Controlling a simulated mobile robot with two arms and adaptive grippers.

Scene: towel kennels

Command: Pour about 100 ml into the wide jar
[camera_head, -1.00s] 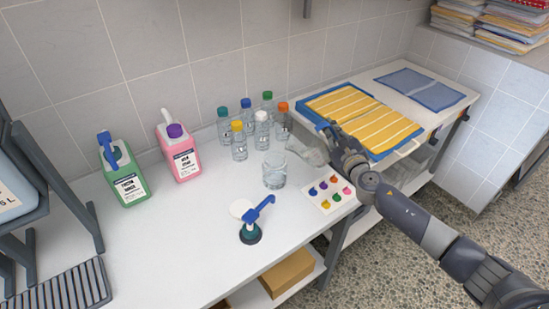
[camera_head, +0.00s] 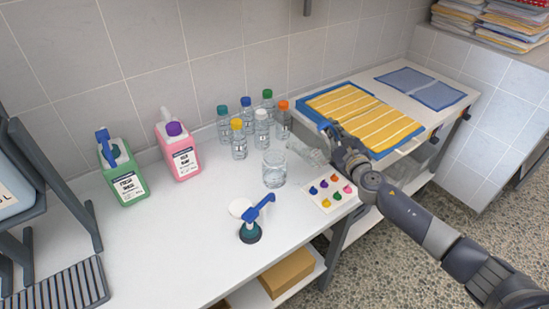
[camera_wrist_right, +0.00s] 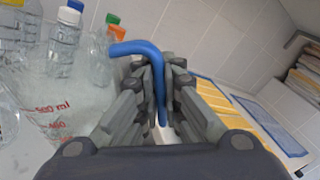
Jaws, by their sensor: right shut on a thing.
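The wide jar (camera_head: 274,170) is a clear, open glass vessel standing upright on the white counter. A clear measuring jug (camera_head: 310,151) is tilted over to the left, its mouth end close to the jar's upper right. My right gripper (camera_head: 336,134) is shut on the jug's blue handle (camera_wrist_right: 150,52), which shows between the fingers in the wrist view. Red volume marks show on the jug wall (camera_wrist_right: 48,118) there. I cannot make out a stream or the liquid level in the jar. My left gripper is not in view.
Several capped bottles (camera_head: 239,140) stand close behind the jar. Pink (camera_head: 180,152) and green (camera_head: 124,177) containers stand left. Striped yellow towels (camera_head: 365,118) lie back right.

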